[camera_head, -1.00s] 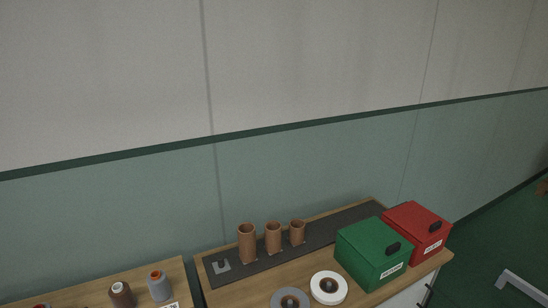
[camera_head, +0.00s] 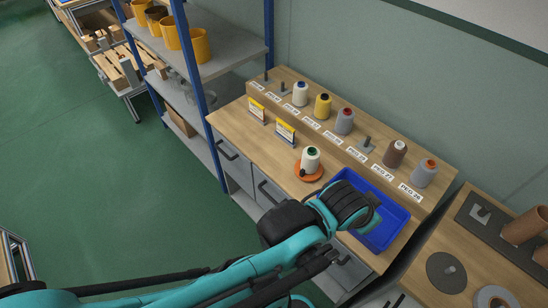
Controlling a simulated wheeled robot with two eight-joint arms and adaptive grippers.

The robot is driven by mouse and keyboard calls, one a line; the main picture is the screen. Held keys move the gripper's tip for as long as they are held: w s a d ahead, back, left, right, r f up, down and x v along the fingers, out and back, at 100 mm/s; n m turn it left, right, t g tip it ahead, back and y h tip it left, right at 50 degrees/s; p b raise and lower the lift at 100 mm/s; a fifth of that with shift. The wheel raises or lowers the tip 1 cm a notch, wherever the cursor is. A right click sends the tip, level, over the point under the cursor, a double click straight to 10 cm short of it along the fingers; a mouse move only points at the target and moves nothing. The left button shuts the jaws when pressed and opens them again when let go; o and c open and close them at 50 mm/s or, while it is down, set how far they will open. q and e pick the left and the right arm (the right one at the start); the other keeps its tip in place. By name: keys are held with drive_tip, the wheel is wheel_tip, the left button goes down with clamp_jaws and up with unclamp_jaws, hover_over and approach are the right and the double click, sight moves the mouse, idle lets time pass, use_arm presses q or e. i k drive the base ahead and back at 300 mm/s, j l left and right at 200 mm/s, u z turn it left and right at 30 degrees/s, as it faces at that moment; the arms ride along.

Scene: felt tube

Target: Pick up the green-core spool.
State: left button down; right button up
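The green-core spool (camera_head: 310,159) is a white cone with a green top. It stands upright on an orange disc (camera_head: 308,173) at the front of the wooden bench. My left arm comes in from the lower left, and its gripper (camera_head: 368,208) is over the blue tray, to the right of and nearer than the spool, apart from it. The fingers are dark and partly hidden by the wrist, so their opening does not show clearly. My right gripper is not in view.
A blue tray (camera_head: 393,232) sits right of the spool. Behind, a raised ledge holds several spools, including yellow (camera_head: 323,106) and brown (camera_head: 395,153), beside PEG labels. Small cards (camera_head: 285,131) stand to the left. A blue-posted shelf (camera_head: 205,97) borders the bench's left end.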

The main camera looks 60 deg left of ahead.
sight(310, 160)
drive_tip(key=u, duration=1.65)
